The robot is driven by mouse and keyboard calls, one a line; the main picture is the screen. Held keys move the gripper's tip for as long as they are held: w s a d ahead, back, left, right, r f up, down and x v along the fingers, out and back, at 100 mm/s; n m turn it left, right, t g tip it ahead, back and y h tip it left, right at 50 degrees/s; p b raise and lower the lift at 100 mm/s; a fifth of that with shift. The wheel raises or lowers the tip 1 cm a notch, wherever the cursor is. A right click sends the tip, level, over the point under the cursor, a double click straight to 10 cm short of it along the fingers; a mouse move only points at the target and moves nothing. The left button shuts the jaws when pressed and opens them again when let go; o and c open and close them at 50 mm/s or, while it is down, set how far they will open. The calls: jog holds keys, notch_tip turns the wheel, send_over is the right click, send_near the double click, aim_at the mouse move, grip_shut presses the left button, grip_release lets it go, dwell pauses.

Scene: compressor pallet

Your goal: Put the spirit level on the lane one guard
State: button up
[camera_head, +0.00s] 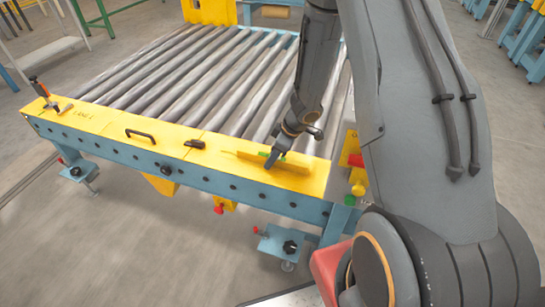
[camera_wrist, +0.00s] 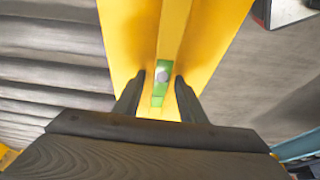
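The spirit level (camera_head: 292,166), a yellow bar with a green vial, lies on the right section of the yellow guard along the conveyor's front. In the wrist view the level (camera_wrist: 174,35) runs away from me, its green vial between my fingers. My gripper (camera_head: 274,158) is low over the level; in the wrist view the gripper (camera_wrist: 161,78) has a finger on each side of it, apart, with a narrow gap seeming to show. Whether the fingers touch it is hard to tell. The lane one guard (camera_head: 92,117), a yellow plate marked LANE 1, is at the left end.
A black handle (camera_head: 140,135) and a small dark-topped piece (camera_head: 195,144) are on the middle guard section. An upright tool with an orange tip (camera_head: 40,88) stands at the left end. Grey rollers (camera_head: 190,75) lie behind the guards. A red and yellow box (camera_head: 354,150) is at right.

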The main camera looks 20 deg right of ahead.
jog(key=p+v, duration=0.4)
jog(key=v, duration=0.8)
jog(key=shift+r, duration=0.2)
jog(key=shift+a, duration=0.1)
